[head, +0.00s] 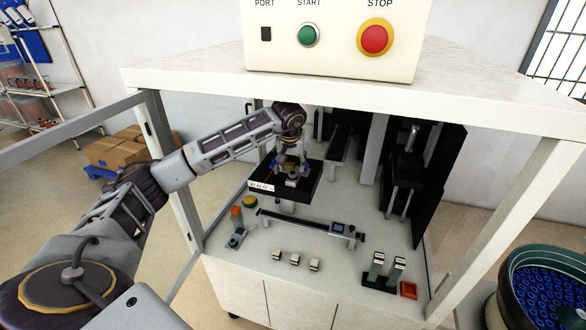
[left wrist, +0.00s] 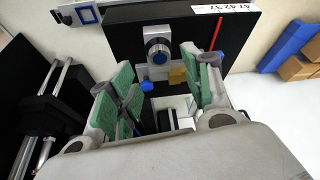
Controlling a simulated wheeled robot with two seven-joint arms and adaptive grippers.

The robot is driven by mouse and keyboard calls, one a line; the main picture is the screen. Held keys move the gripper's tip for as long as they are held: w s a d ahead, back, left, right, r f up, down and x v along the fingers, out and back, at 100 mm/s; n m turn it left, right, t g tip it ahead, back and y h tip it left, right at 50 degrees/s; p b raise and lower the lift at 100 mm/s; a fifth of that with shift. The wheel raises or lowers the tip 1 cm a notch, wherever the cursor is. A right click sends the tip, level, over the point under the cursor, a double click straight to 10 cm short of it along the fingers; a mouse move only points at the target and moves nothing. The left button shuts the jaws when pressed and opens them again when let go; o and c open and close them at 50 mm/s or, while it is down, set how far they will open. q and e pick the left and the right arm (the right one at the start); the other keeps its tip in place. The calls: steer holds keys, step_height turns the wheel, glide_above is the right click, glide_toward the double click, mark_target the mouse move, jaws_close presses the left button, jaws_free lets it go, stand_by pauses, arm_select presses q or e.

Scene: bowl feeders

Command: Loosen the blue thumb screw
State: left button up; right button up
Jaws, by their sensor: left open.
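My left gripper (head: 292,168) reaches into the machine, over a black block (head: 262,186) with a white label. In the left wrist view its two green-padded fingers (left wrist: 160,92) stand wide apart with nothing held. A small blue knob, which looks like the blue thumb screw (left wrist: 147,86), shows between the fingers, nearer the left one. I cannot tell whether that finger touches it. A round dial with a blue centre (left wrist: 158,53) sits just beyond, on a silver mount against the labelled black block (left wrist: 120,35). The screw cannot be made out in the head view. My right gripper is not in view.
The machine's white frame and top (head: 450,80) surround the arm. A rail with a small display (head: 338,228) lies in front of the black block. Several small pale blocks (head: 295,260) stand near the front edge. Black vertical fixtures (head: 405,170) stand at the right.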

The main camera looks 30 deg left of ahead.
mark_target(293, 172)
arm_select(q)
steer(key=shift+b+x, duration=0.8)
steer(key=shift+x, duration=0.65)
steer(key=shift+b+x, duration=0.55)
steer(key=shift+x, duration=0.45)
steer(key=shift+s+f, duration=0.1)
steer(key=c, duration=1)
